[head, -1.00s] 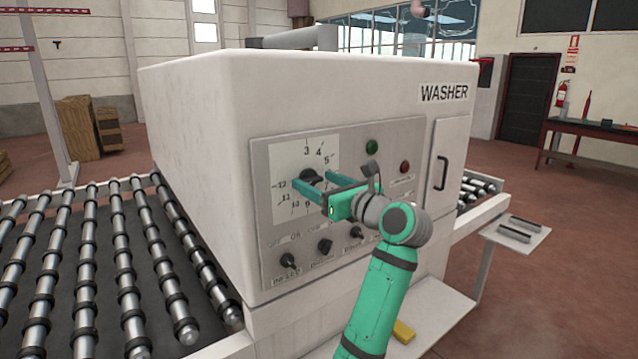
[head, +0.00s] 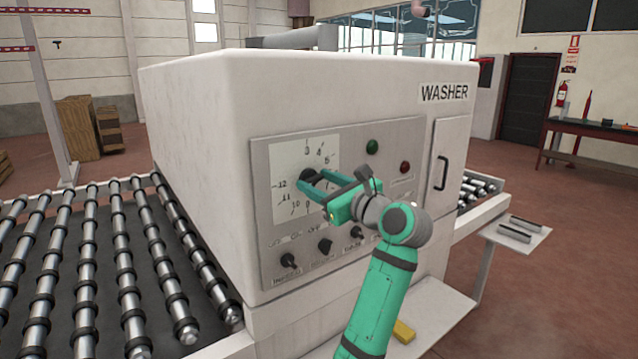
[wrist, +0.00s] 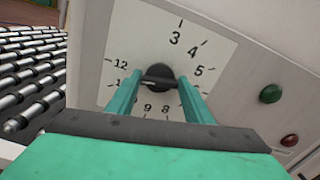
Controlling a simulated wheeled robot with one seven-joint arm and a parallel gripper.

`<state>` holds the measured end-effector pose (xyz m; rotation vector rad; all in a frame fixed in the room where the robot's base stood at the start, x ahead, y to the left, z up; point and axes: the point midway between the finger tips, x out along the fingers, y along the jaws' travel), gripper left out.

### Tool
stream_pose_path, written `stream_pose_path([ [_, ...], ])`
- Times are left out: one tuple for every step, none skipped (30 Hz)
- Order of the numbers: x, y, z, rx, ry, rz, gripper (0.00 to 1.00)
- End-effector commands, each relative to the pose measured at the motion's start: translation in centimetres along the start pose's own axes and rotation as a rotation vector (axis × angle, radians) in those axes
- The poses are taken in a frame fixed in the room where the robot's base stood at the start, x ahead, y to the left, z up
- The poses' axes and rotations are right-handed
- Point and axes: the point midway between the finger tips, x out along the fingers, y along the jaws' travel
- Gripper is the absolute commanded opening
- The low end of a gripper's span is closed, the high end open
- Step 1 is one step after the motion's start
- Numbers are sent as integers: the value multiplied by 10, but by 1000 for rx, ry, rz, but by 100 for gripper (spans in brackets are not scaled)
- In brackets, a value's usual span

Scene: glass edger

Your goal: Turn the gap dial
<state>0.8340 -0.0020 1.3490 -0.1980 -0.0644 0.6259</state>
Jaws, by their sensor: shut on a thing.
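The gap dial is a round black knob (wrist: 158,76) on a white numbered scale plate (wrist: 205,35) in the wrist view. In the head view the knob (head: 308,174) shows at the left part of the washer's control panel, partly covered by my gripper. My gripper (head: 312,181) has green fingers and is shut on the knob, one finger on each side. In the wrist view the fingers (wrist: 160,92) reach the knob from below. The knob's grip bar lies roughly level across the picture, with a pale mark toward its left end. The lower numbers are partly hidden.
A green button (head: 372,147) and a red button (head: 405,167) sit to the right of the dial. Several black switches, one of them a knob (head: 325,246), line the panel below. A roller conveyor (head: 100,270) runs along the left. The washer body (head: 200,120) stands close behind.

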Motion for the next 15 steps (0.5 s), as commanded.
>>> stream_pose_path([
  [0, 0, 0, -38, 1, 1, 24],
  [0, 0, 0, -65, 1, 1, 24],
  [0, 1, -1, -102, 1, 1, 24],
  [0, 1, -1, -130, 1, 1, 24],
  [0, 1, -1, -159, 1, 1, 24],
  [0, 1, -1, -197, 1, 1, 24],
  [0, 1, -1, -226, 1, 1, 24],
  [0, 2, -1, -255, 1, 1, 24],
  [0, 2, -1, -293, 1, 1, 24],
  [0, 2, -1, -322, 1, 1, 24],
  [0, 2, -1, -351, 1, 1, 24],
  [0, 2, -1, -388, 1, 1, 24],
  [0, 2, -1, -417, 1, 1, 24],
  [-1, 2, -1, -446, 1, 0, 24],
  [-1, 2, -1, -483, 1, 0, 24],
])
